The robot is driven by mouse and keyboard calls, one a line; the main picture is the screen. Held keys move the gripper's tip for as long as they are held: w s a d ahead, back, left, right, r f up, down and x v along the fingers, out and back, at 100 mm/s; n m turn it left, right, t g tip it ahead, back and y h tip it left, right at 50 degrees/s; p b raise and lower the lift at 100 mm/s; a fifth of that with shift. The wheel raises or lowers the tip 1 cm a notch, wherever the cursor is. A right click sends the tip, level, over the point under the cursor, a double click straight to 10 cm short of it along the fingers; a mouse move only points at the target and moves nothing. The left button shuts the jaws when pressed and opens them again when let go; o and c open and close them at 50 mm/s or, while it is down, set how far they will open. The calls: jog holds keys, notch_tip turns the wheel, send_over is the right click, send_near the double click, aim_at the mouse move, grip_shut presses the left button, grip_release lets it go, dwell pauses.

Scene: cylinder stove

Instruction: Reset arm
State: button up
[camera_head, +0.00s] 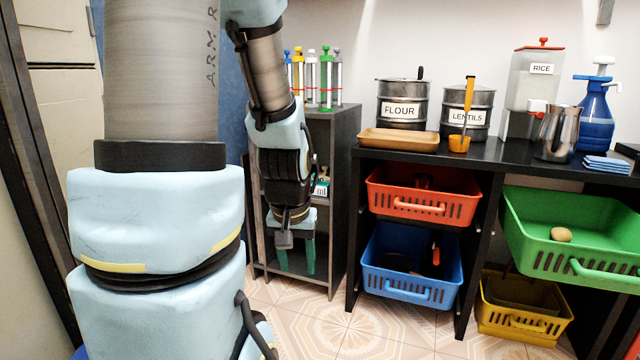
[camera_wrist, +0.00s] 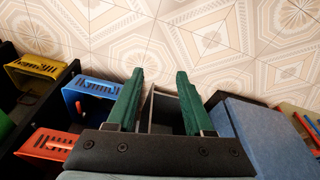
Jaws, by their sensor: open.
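My gripper (camera_head: 297,254) hangs at the end of my arm, left of centre in the head view, in front of the dark shelf unit. Its two green fingers point down. In the wrist view my gripper (camera_wrist: 160,90) is open, with its fingers apart and nothing between them. Below and between the fingers, part of the grey shelf unit (camera_wrist: 163,106) and the tiled floor (camera_wrist: 190,40) show. My arm comes down from the top of the head view and hides part of the left side.
The shelf unit (camera_head: 334,135) holds coloured dispensers on top. Right of it, a black table (camera_head: 478,152) bears a flour tin (camera_head: 402,112), a lentils tin (camera_head: 482,112) and a rice container (camera_head: 532,85). Red (camera_head: 420,207), blue (camera_head: 385,283), green (camera_head: 590,265) and yellow (camera_head: 500,326) baskets sit below. Open floor lies in front.

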notch_tip(320, 180, up, 35)
jog(key=s+a+g+p, duration=0.1)
jog(key=s+a+p, duration=0.1)
jog(key=p, duration=3.1)
jog(key=shift+s+a+p, duration=0.15)
jog(key=shift+s+p, duration=0.15)
jog(key=shift+s, duration=0.05)
